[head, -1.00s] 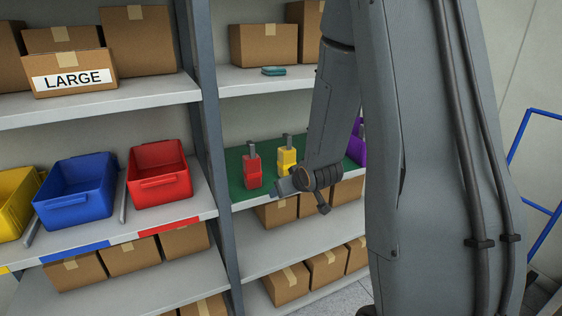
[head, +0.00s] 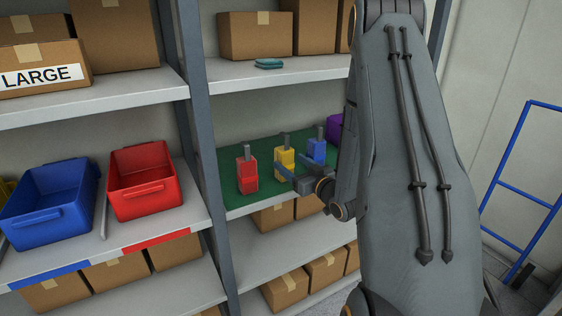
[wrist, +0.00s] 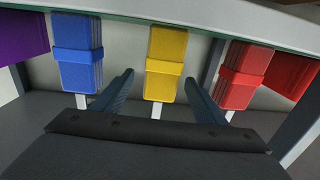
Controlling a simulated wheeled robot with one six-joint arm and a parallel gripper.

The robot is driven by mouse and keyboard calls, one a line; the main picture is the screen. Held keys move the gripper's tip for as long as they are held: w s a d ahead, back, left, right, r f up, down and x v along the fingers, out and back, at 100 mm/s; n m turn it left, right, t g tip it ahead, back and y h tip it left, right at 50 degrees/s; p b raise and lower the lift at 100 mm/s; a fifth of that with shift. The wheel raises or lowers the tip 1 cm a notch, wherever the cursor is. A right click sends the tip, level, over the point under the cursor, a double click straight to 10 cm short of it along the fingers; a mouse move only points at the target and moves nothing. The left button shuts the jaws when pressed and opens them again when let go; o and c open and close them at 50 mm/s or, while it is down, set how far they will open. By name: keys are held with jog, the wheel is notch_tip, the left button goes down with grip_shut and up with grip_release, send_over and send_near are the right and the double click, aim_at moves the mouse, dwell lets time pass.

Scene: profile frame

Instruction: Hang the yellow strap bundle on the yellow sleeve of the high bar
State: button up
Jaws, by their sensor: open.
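The yellow strap bundle (head: 284,160) stands upright on a green mat (head: 225,190) on the middle right shelf, between a red bundle (head: 247,174) and a blue bundle (head: 316,150). A grey tab sticks up from its top. My gripper (head: 287,175) is open and empty, just in front of the yellow bundle. In the wrist view, which looks upside down, the yellow bundle (wrist: 165,62) is centred ahead of the gap between the spread fingers (wrist: 158,92). It looks clear of both fingers. The high bar and its yellow sleeve do not show in these frames.
A purple thing (head: 335,127) stands at the mat's right, partly behind my arm. Red (head: 153,192) and blue (head: 50,215) bins fill the left shelf, past a grey upright (head: 199,90). A teal item (head: 269,64) lies above. A blue rail frame (head: 520,185) stands right.

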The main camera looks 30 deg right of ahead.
aim_at(278, 154)
jog(key=shift+w+d, duration=0.1)
jog(key=shift+w, duration=0.55)
jog(key=w+p, duration=0.1)
jog(key=w, duration=0.2)
jog(key=w+a+p, duration=0.1)
jog(key=w, duration=0.2)
jog(key=shift+a+p, duration=0.15)
jog(key=shift+p, duration=0.25)
jog(key=shift+w+f, duration=0.15)
jog(key=shift+w, duration=0.35)
jog(key=c, duration=1.2)
